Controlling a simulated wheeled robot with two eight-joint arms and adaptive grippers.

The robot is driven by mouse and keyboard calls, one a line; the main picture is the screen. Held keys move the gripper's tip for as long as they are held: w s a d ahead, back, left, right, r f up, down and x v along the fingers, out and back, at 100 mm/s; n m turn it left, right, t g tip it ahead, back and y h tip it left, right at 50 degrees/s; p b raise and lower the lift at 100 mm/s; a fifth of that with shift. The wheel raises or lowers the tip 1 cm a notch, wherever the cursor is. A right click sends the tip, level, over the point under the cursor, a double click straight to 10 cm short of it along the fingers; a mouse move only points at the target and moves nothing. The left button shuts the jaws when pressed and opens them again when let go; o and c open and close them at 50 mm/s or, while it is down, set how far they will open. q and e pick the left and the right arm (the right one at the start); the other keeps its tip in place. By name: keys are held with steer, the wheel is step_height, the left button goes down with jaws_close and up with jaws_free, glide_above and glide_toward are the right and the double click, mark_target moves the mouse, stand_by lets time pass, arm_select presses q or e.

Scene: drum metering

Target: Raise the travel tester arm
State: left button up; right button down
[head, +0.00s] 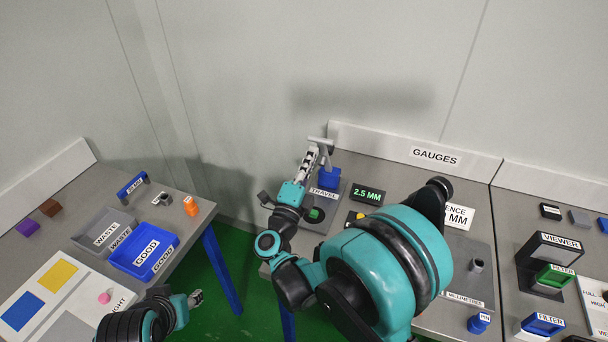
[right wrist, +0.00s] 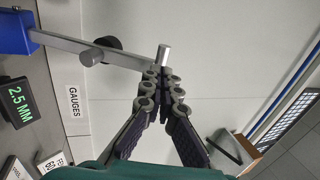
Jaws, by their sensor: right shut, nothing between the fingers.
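The travel tester has a blue block (head: 329,178) behind its TRAVEL label; the block also shows at the left edge of the right wrist view (right wrist: 14,33). Its grey metal arm (right wrist: 75,44) extends from the block, seemingly upward, with a short crossbar at its end (head: 320,141). My right gripper (head: 321,147) is shut and empty. Its fingertips (right wrist: 160,72) are at the crossbar end of the arm; whether they touch cannot be told. My left gripper (head: 196,298) is low at the left, away from the tester; its jaw state is unclear.
A green 2.5 MM display (head: 369,194) stands right of the tester. My right arm covers much of the gauges table. The left table holds a blue GOOD bin (head: 176,240), a grey WASTE bin (head: 84,243) and an orange item (head: 191,206). A wall stands behind.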

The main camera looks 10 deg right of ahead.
steer(key=shift+x, duration=0.75)
steer(key=shift+w+r, duration=0.1)
steer(key=shift+w+d+r, duration=0.2)
steer(key=shift+r, duration=0.05)
steer(key=x, duration=0.2)
steer(key=p+x, duration=0.1)
steer(key=x, duration=0.1)
steer(key=shift+s+a+r, duration=0.1)
steer(key=shift+s+r, duration=0.05)
steer(key=shift+r, duration=0.2)
